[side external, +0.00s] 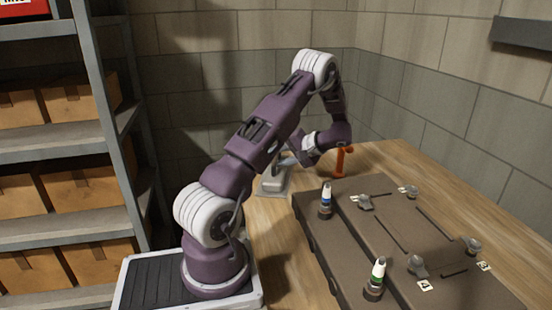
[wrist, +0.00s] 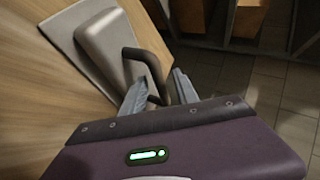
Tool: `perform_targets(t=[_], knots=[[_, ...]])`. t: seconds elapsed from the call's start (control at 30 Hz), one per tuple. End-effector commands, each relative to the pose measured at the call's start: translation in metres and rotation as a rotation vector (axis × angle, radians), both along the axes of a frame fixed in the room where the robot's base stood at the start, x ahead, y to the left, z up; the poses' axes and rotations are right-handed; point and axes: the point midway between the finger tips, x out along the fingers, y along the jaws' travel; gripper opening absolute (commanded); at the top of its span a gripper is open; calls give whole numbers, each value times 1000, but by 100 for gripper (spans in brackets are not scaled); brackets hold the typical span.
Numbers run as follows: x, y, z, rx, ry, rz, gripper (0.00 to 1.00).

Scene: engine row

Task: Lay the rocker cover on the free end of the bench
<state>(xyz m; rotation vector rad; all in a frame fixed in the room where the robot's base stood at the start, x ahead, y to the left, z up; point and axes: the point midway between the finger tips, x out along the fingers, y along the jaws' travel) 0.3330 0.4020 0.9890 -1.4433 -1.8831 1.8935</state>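A light grey cover-like part (side external: 273,183), which I take to be the rocker cover, sits at the far left edge of the wooden bench (side external: 262,235). In the wrist view the grey part (wrist: 104,46) shows a raised block on a flat plate, with a dark curved handle (wrist: 142,55). My gripper (side external: 289,160) is at this part, just above it. In the wrist view my gripper (wrist: 160,78) has its two fingers apart, with the handle's lower end between them. Firm contact with the handle is not visible.
A brown, long case-like block (side external: 345,232) with knobs and slots fills the bench's right. An orange upright item (side external: 342,162) stands behind my gripper. Shelving (side external: 70,140) is at left; bare bench lies at the back.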

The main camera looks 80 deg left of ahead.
Motion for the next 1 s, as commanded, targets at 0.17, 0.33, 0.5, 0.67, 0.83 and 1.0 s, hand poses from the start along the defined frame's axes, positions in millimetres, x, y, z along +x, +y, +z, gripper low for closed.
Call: perform_targets(t=[0.17,0.33,0.5,0.67,0.83,1.0], knots=[[28,-32,26,2,-5,-6,36],[49,-58,47,2,-3,-2,36],[58,-73,59,-9,-9,-6,36],[61,-136,99,-180,-119,-112,36],[36,-262,151,-475,-314,-409,36],[-23,-380,175,-697,-503,-795,36]])
